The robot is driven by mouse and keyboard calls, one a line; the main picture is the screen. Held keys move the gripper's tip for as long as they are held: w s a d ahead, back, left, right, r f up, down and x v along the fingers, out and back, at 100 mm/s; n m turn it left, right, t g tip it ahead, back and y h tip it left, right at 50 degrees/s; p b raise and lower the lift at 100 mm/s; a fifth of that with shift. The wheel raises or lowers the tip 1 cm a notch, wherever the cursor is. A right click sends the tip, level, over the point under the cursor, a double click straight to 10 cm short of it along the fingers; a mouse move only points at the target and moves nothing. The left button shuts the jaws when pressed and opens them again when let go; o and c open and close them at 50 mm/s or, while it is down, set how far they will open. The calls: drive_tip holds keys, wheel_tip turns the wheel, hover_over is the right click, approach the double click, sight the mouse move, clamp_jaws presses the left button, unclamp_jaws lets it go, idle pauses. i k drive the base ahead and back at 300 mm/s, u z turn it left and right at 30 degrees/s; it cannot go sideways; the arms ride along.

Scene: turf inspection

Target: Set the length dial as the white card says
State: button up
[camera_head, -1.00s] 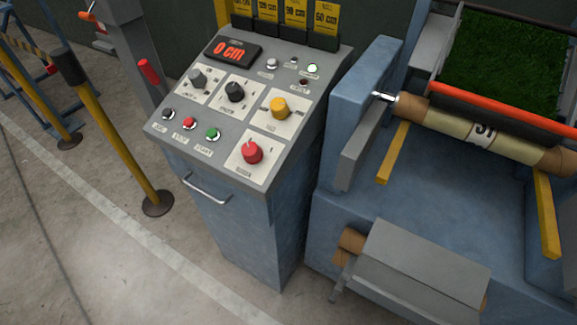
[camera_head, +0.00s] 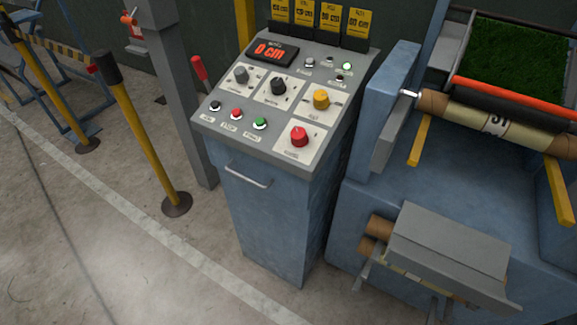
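The sloped grey control panel (camera_head: 228,124) on a blue pedestal carries a grey knob (camera_head: 241,75), a black knob (camera_head: 278,86), a yellow knob (camera_head: 321,99) and a red knob (camera_head: 299,136), each on a pale plate. Their labels are too small to read, so I cannot tell which is the length dial. A display (camera_head: 272,53) reads "0 cm" in red. Several yellow cards (camera_head: 304,13) stand in black holders behind the panel; their print is unclear now. I cannot make out a white instruction card. My gripper is not in view.
Push buttons, including a green one (camera_head: 260,124), line the panel's left front, above a metal handle (camera_head: 247,176). A blue roller machine (camera_head: 375,215) stands close on the right. A yellow post (camera_head: 147,137) stands left. Concrete floor in front is clear.

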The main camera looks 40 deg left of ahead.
sight(242, 76)
drive_tip(key=u, duration=0.65)
drive_tip(key=i, duration=0.2)
drive_tip(key=u, duration=2.3)
drive_tip(key=k, duration=0.5)
drive_tip(key=z, duration=1.15)
drive_tip(key=i, duration=0.5)
drive_tip(key=u, duration=0.35)
